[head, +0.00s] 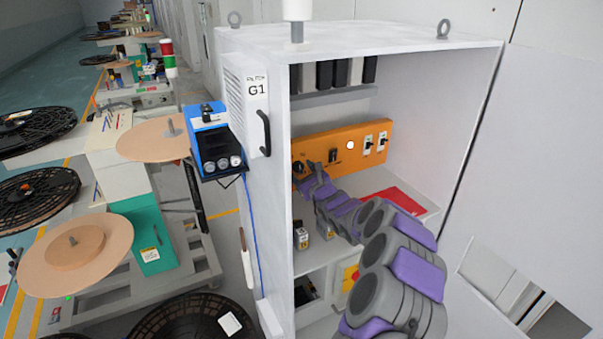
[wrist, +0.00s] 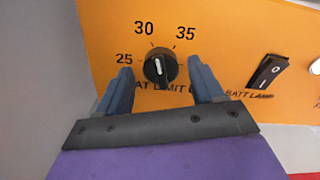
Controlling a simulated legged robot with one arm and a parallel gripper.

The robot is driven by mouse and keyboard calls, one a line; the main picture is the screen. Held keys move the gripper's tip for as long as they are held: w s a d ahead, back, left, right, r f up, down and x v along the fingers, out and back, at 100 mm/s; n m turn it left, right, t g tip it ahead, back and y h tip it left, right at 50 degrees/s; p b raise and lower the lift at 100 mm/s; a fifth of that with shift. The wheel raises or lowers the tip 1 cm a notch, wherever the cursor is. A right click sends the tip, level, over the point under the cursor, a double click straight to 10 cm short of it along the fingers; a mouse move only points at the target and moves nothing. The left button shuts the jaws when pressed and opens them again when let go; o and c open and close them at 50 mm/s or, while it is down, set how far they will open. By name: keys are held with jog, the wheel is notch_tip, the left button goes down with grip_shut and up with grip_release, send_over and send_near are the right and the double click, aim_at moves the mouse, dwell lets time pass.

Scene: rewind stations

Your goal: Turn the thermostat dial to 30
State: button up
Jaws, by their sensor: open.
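The thermostat dial (wrist: 159,67) is a round black knob with a white pointer line on an orange panel (wrist: 225,35). Marks 25, 30 and 35 are printed around it. The white line runs nearly upright; which end is the pointer I cannot tell for sure. My gripper (wrist: 160,82) is open, with one finger on each side of the dial. I cannot tell whether either finger touches it. In the head view the dial (head: 299,167) sits at the left end of the orange panel (head: 350,140), with my gripper in front of it.
The panel is inside an open cabinet (head: 345,37) marked G1. A black rocker switch (wrist: 268,72) is right of the dial. A red sheet (head: 400,200) lies on the shelf, and a small box (head: 301,237) stands at its left. The cabinet's side walls bound my arm.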

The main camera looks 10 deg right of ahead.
jog(key=shift+c, duration=0.3)
jog(key=c, duration=1)
jog(key=shift+n+b, duration=0.5)
jog(key=shift+b, duration=0.35)
jog(key=shift+n+b, duration=0.8)
jog(key=shift+b, duration=0.25)
jog(key=shift+d, duration=0.1)
jog(key=o, duration=1.1)
jog(key=shift+c, duration=0.2)
